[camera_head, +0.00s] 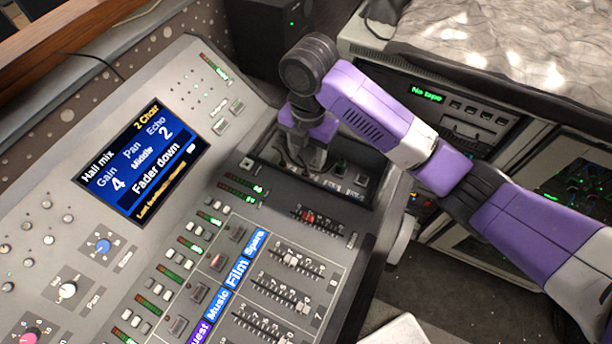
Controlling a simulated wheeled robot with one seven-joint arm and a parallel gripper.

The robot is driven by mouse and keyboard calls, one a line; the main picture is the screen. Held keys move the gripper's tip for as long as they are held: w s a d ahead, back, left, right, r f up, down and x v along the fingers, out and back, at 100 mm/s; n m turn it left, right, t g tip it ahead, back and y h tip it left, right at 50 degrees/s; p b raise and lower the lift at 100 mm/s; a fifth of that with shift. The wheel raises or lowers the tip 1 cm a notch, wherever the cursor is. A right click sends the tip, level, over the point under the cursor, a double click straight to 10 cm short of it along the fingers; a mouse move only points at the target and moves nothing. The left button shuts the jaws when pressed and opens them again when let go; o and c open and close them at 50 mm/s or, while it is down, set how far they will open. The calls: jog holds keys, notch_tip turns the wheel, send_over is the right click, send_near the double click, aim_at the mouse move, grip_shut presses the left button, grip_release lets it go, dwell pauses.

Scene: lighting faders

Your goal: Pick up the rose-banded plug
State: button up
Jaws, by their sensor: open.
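My gripper (302,170) points down into a dark recessed bay (350,192) at the top right corner of the mixing desk. Its fingers are small in the picture and the wrist partly covers them. I see nothing held between them. I cannot make out a rose-banded plug; it may be hidden behind my gripper or in the bay. Small sockets or switches (350,178) sit in the bay just right of my gripper.
The desk has a blue screen (142,160), knobs, buttons and several faders (290,258). A black speaker (268,38) stands behind the bay. A rack unit reading "No tape" (440,98) stands to the right. Small coloured items (416,200) show beside the desk.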

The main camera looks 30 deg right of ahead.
aim_at(306, 172)
jog(key=shift+s+d+n, duration=0.15)
jog(key=shift+s+n, duration=0.1)
jog(key=shift+n, duration=0.05)
jog(key=shift+f, duration=0.35)
jog(key=shift+w+a+f+p, duration=0.2)
jog(key=shift+f+p, duration=0.1)
jog(key=shift+f, duration=1.5)
jog(key=shift+w+a+f+p, duration=0.15)
jog(key=shift+f+p, duration=0.15)
jog(key=shift+f, duration=1.45)
jog(key=shift+s, duration=0.1)
grip_shut()
